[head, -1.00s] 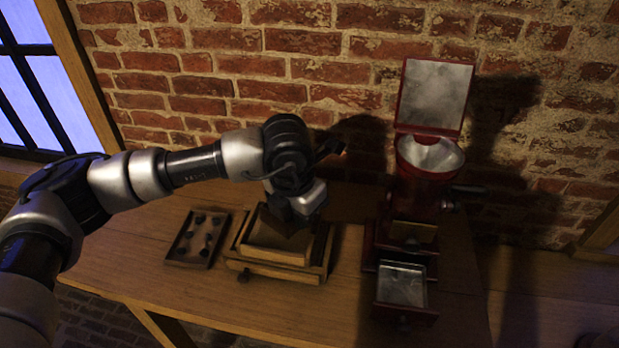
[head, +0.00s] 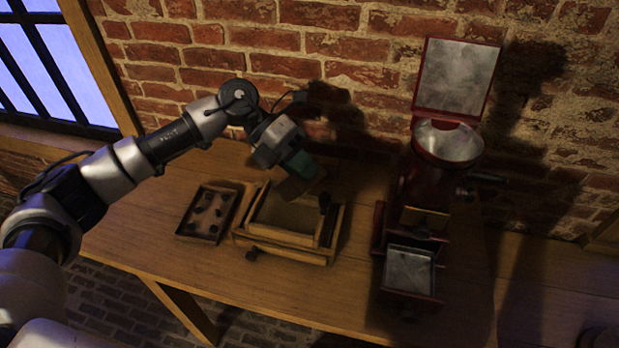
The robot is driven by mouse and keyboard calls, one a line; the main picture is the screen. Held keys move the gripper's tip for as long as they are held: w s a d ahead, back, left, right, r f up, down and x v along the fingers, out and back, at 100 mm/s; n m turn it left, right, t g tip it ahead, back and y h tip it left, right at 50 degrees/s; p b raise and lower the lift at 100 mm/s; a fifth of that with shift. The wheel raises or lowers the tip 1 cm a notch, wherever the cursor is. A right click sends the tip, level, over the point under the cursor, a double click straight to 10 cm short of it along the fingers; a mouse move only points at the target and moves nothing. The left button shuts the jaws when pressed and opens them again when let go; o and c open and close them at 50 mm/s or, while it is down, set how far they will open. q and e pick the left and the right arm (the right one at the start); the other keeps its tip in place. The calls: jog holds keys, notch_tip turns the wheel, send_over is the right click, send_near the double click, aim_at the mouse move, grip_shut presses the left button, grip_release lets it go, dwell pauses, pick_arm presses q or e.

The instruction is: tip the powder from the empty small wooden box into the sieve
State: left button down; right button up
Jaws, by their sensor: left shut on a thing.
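The sieve (head: 268,235), a square wooden frame with a pale floor, sits on a wider wooden box (head: 290,254) with a dark front knob. My left gripper (head: 298,168) is above the sieve's back part, shut on a small brown wooden box (head: 292,189). The box is tilted and mostly hidden by the gripper; I cannot see inside it. I cannot make out any powder falling. A small dark piece (head: 325,203) shows at the sieve's right back corner. My right gripper is not in view.
A shallow dark tray (head: 188,233) with several dark lumps lies left of the sieve. A red grinder (head: 408,185) with a raised lid (head: 456,80) and a pulled-out drawer (head: 409,270) stands at the right. A brick wall is behind. The table's front strip is clear.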

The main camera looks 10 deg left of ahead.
pick_arm(q)
jog(key=a+h+b, duration=0.1)
jog(key=h, duration=0.1)
jog(key=w+g+h+b, duration=0.1)
jog(key=b, duration=0.1)
jog(key=a+g+h+b, duration=0.1)
jog(key=h+b, duration=0.1)
jog(key=shift+w+a+f+n+h, duration=0.2)
jog(key=shift+a+f+n+h, duration=0.1)
jog(key=shift+w+a+r+g+h+b, duration=0.1)
jog(key=shift+w+a+g+h+b, duration=0.2)
jog(key=shift+a+g+h+b, duration=0.45)
jog(key=shift+w+a+r+h+b, duration=0.1)
jog(key=shift+w+r+h+b, duration=0.1)
jog(key=shift+h+b, duration=0.45)
jog(key=shift+s, duration=0.1)
